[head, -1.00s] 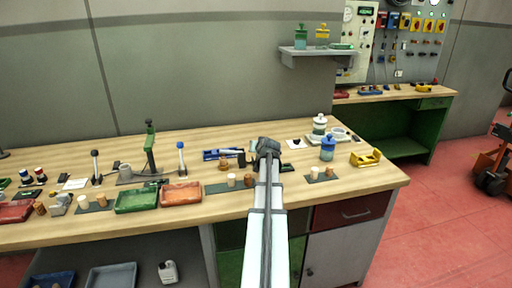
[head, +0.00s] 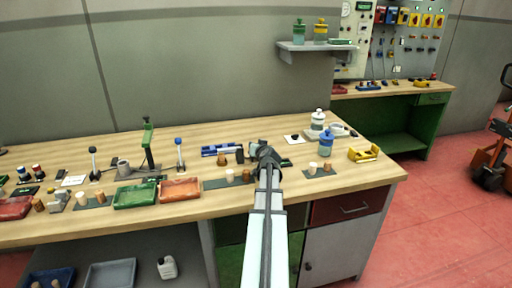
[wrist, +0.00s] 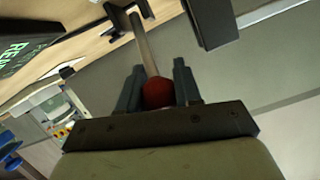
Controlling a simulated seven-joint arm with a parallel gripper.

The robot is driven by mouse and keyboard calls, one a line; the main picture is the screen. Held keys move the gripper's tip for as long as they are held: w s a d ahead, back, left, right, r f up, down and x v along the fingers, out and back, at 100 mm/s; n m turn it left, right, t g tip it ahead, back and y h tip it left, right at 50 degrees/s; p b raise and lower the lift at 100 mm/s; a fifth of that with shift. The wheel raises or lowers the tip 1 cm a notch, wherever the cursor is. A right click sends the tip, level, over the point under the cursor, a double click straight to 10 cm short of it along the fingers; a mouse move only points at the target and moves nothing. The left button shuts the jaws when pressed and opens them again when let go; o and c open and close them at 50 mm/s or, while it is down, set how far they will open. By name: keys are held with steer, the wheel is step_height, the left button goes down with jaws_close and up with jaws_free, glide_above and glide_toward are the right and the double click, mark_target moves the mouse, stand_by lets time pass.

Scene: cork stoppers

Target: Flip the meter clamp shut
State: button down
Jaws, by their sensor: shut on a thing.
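The meter clamp's lever shows in the wrist view as a pale metal rod (wrist: 145,45) with a red ball knob (wrist: 157,93) at its end. My gripper (wrist: 158,80) is shut on the red knob, with one dark finger on each side of it. The rod runs away from the fingers toward a dark bracket (wrist: 128,15) near the wooden bench top. In the head view my gripper (head: 263,152) is over the right middle of the bench and hides the knob and most of the clamp.
A black display with green letters (wrist: 30,42) is at the left in the wrist view. In the head view, a blue tool (head: 222,149), an orange tray (head: 180,190), a green tray (head: 136,194), a blue bottle (head: 326,144) and a yellow holder (head: 363,153) stand around.

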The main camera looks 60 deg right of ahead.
steer(key=c, duration=0.8)
jaws_free()
steer(key=v, duration=1.3)
steer(key=shift+s+a, duration=0.25)
